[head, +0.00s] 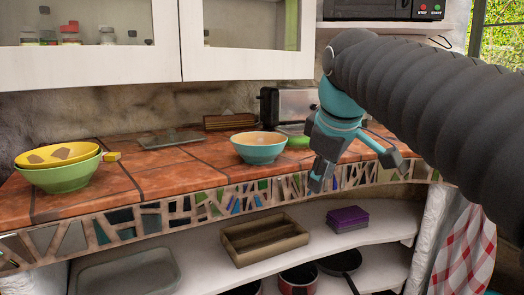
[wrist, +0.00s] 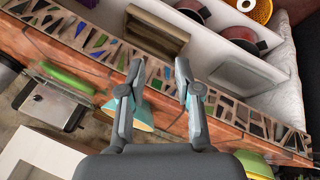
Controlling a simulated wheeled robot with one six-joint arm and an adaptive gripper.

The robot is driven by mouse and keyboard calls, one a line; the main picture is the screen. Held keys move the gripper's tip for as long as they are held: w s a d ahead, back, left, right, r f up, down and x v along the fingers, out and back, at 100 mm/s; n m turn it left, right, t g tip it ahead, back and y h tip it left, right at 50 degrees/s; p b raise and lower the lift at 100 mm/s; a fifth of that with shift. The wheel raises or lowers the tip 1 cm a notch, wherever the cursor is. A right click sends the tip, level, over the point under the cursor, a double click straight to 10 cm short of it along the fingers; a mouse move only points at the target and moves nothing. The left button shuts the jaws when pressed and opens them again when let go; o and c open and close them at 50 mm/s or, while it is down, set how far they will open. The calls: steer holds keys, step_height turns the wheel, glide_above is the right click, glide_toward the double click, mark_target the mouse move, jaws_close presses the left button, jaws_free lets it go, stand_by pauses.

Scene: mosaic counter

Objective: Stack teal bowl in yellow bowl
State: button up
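The teal bowl (head: 260,149), with a pale orange inside, stands upright on the counter in the middle of the head view. In the wrist view it (wrist: 141,119) shows partly, hidden behind my gripper's left finger. The yellow bowl (head: 62,153), with brownish patches inside, sits nested in a green bowl (head: 62,178) at the counter's left end. My gripper (head: 324,181) is right of the teal bowl, near the counter's front edge. In the wrist view my gripper (wrist: 157,78) has its fingers apart with nothing held between them.
A toaster (head: 288,105) and a green item (head: 299,142) are behind the teal bowl. A flat grey slab (head: 170,139) lies at the back. Upper cabinets (head: 90,66) overhang. A wooden tray (head: 264,240) is on the shelf below. Counter between the bowls is clear.

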steer(key=w+a+r+n, duration=0.4)
steer(key=w+a+r, duration=0.1)
steer(key=w+r, duration=0.15)
steer(key=n+p, duration=0.1)
steer(key=n, duration=0.4)
glide_toward(260, 146)
steer(key=shift+y, duration=0.3)
steer(key=shift+d+b+x, duration=0.1)
steer(key=shift+b+x, duration=0.25)
steer(key=shift+x, duration=2.35)
steer(key=shift+d+b+x, duration=0.15)
steer(key=shift+b+x, duration=0.15)
steer(key=shift+x, duration=2.45)
steer(key=shift+r, duration=0.1)
jaws_close()
